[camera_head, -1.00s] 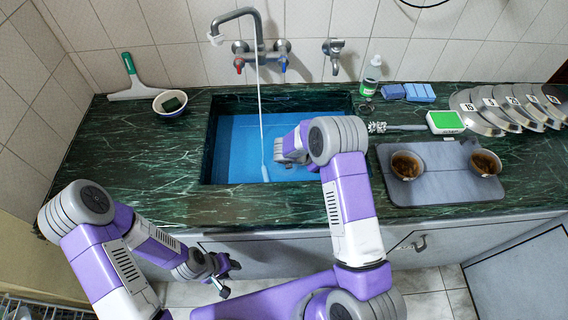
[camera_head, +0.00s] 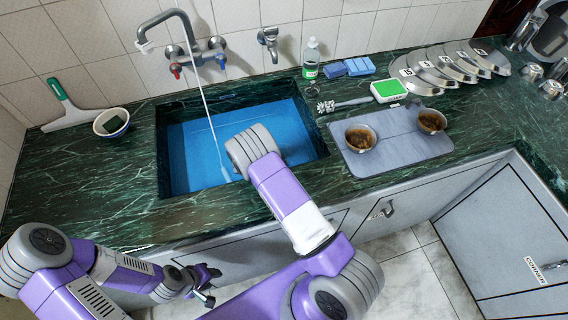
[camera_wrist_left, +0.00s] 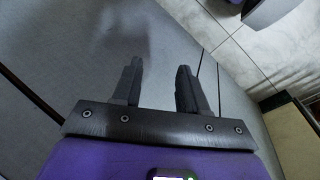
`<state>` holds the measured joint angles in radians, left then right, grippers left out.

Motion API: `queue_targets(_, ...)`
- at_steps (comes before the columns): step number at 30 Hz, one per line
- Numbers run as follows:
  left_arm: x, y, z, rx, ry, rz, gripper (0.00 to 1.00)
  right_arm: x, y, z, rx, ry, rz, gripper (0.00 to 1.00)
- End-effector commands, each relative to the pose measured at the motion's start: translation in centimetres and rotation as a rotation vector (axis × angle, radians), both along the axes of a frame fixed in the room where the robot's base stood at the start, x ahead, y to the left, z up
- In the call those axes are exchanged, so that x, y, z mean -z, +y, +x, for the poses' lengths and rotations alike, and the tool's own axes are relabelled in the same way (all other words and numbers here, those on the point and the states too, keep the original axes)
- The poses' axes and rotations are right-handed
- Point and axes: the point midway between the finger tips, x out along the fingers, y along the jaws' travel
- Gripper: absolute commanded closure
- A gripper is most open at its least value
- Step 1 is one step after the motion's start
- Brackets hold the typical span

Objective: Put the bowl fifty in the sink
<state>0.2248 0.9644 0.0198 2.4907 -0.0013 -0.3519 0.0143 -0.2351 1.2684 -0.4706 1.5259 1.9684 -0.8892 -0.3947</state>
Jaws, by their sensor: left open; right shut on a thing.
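Two small metal bowls with brown contents, one on the left (camera_head: 360,138) and one on the right (camera_head: 432,122), stand on a grey mat (camera_head: 400,148). I cannot read a number on either, so I cannot tell which is bowl fifty.
A bottle (camera_head: 311,60), blue sponges (camera_head: 348,67), a brush (camera_head: 345,103) and a green-white box (camera_head: 388,91) stand right. Several numbered metal discs (camera_head: 440,68) lie behind the mat.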

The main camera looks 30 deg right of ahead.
Motion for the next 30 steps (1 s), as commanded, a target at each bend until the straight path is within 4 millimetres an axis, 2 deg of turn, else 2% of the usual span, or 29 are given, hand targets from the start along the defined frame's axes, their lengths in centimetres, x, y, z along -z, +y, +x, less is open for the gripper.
queue_targets(1, 0.4, 0.0, 0.0, 0.000, 0.000, 0.000, 0.57, 1.0, 0.0, 0.0, -0.001, 0.000, -0.002, 1.00)
queue_targets(3, 0.6, 0.0, 0.0, 0.000, 0.000, 0.000, 0.57, 1.5, 0.0, 0.1, -0.002, 0.000, -0.002, 1.00)
queue_targets(8, 0.5, 0.0, 0.0, 0.000, 0.000, 0.000, 0.57, 1.5, 0.0, 0.1, -0.002, -0.001, 0.001, 1.00)
queue_targets(9, 0.5, 0.0, 0.0, 0.000, 0.000, 0.000, 0.57, 1.5, 0.1, 0.0, -0.002, 0.001, 0.002, 0.89)
queue_targets(14, 0.4, 0.0, 0.0, 0.000, 0.000, 0.000, 0.57, 1.5, 0.0, 0.0, -0.002, 0.000, 0.002, 0.65)
queue_targets(23, 0.4, 0.0, 0.0, 0.000, 0.000, 0.000, 0.57, 1.4, 0.1, 0.0, -0.002, 0.000, 0.001, 0.65)
queue_targets(26, 0.2, 0.0, 0.0, 0.000, 0.000, 0.000, 0.57, 0.9, 0.7, 0.0, -0.002, 0.000, 0.001, 0.65)
queue_targets(30, -0.5, 0.0, 0.0, 0.000, 0.000, 0.000, 0.57, -0.7, 2.5, 0.0, -0.003, -0.002, 0.003, 0.65)
